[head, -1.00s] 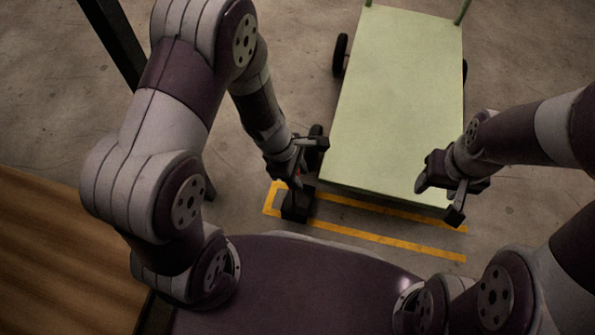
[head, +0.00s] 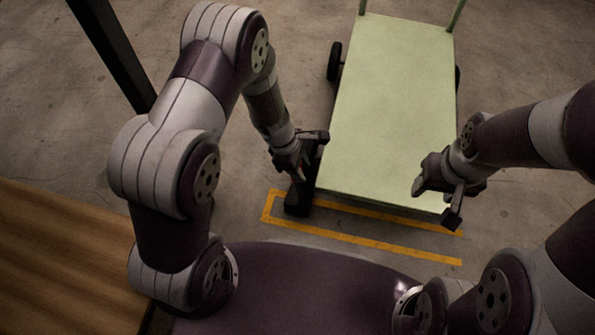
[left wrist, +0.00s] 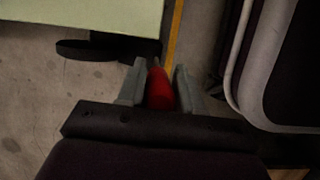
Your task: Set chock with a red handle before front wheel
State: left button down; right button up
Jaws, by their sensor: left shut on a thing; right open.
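The chock is a dark block (head: 298,200) low by the near left corner of the cart (head: 388,110), over the end of the yellow floor outline. Its red handle (left wrist: 160,90) shows in the left wrist view between the fingers. My left gripper (head: 303,163) is shut on that handle. The cart's near left wheel is mostly hidden by my gripper in the head view; a dark wheel (left wrist: 95,48) shows under the cart edge in the left wrist view. I cannot tell whether the chock touches the wheel or floor. My right gripper (head: 436,202) is open and empty by the cart's near right corner.
A yellow outline (head: 360,241) marks the floor in front of the cart. A far left cart wheel (head: 335,62) sticks out. A wooden surface (head: 60,255) lies at the left, and a dark post (head: 112,50) stands at upper left. The floor right of the cart is clear.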

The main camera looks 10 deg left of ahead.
pick_arm(q)
jog(key=shift+w, duration=0.5)
jog(key=c, duration=0.7)
grip_release()
jog(key=shift+o, duration=0.2)
jog(key=shift+s, duration=0.1)
jog(key=p+v, duration=0.8)
jog(key=v, duration=0.4)
jog(key=shift+r, duration=0.3)
jog(key=shift+a, duration=0.1)
